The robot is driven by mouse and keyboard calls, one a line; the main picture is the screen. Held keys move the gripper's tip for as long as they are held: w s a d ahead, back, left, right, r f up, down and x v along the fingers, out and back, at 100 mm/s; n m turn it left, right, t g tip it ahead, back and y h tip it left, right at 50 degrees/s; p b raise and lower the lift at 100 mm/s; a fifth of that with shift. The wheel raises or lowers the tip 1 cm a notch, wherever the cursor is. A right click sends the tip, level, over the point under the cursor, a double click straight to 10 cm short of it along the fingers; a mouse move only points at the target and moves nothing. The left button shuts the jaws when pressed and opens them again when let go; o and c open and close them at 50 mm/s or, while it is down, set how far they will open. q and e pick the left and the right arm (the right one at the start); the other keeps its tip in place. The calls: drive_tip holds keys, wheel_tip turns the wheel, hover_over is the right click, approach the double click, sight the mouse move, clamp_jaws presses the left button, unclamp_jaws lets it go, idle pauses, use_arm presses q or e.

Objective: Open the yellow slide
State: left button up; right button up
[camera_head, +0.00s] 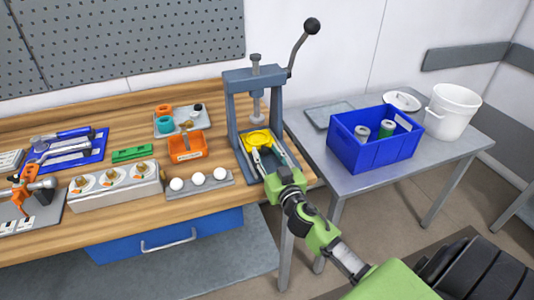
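The yellow slide (258,138) is a flat yellow piece with a round raised part, low in the grey press (233,110), under its ram. My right gripper (268,153) reaches in from the lower right, at the near side of the slide. Its two light fingers look spread apart, close to the slide's front edge. I cannot tell whether they touch the slide. The front of the slide is partly covered by the gripper. My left gripper is not in view.
Left of the press are an orange block (187,147), a rack with white balls (220,175) and a grey fixture with knobs (140,185). The press lever (302,45) rises at the back. A blue bin (350,150) and white bucket (452,110) stand on the side table.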

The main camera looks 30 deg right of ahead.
clamp_jaws()
drive_tip(key=shift+s+a+f, duration=0.15)
drive_tip(key=shift+s, duration=0.2)
drive_tip(key=b+v, duration=0.1)
drive_tip(key=v, duration=0.7)
drive_tip(key=shift+s, duration=0.45)
unclamp_jaws()
drive_tip(key=shift+w, duration=0.1)
